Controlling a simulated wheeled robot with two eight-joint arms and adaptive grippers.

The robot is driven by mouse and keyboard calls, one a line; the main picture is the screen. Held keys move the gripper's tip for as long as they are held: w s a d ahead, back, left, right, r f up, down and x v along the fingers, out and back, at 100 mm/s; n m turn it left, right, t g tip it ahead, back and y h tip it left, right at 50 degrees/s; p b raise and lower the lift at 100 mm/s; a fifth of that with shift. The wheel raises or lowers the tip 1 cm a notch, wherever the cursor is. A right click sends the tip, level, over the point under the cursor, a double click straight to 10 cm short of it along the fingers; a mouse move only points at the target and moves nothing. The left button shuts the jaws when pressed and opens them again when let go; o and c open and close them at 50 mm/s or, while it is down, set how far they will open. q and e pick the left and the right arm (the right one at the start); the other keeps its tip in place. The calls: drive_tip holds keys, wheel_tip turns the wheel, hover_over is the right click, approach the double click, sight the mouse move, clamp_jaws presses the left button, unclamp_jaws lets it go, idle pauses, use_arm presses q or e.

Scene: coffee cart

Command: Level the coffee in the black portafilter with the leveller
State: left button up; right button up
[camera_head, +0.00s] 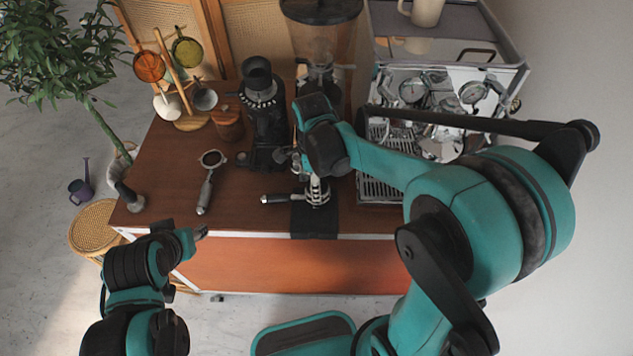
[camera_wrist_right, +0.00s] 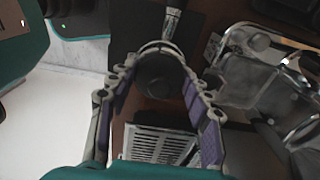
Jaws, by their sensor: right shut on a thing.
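One portafilter (camera_head: 272,199) sits on the black mat (camera_head: 314,222) at the counter's front edge, its handle pointing left. In the right wrist view its metal handle (camera_wrist_right: 172,22) points up from the gripper. My right gripper (camera_head: 317,178) is directly above this portafilter, pointing down. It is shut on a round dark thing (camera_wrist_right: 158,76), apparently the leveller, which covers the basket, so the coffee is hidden. Whether the leveller touches the basket is unclear.
A grinder (camera_head: 320,50) and a black device (camera_head: 262,100) stand behind the mat. The espresso machine (camera_head: 447,90) and its drip tray (camera_head: 380,188) are close on the right. A small tamper-like tool (camera_head: 131,200) stands at the left corner. The counter's front left is mostly clear.

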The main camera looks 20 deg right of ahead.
drive_tip(key=shift+r+p, duration=0.5)
drive_tip(key=shift+r, duration=0.3)
wheel_tip(320, 180, up, 5)
drive_tip(key=p, duration=0.4)
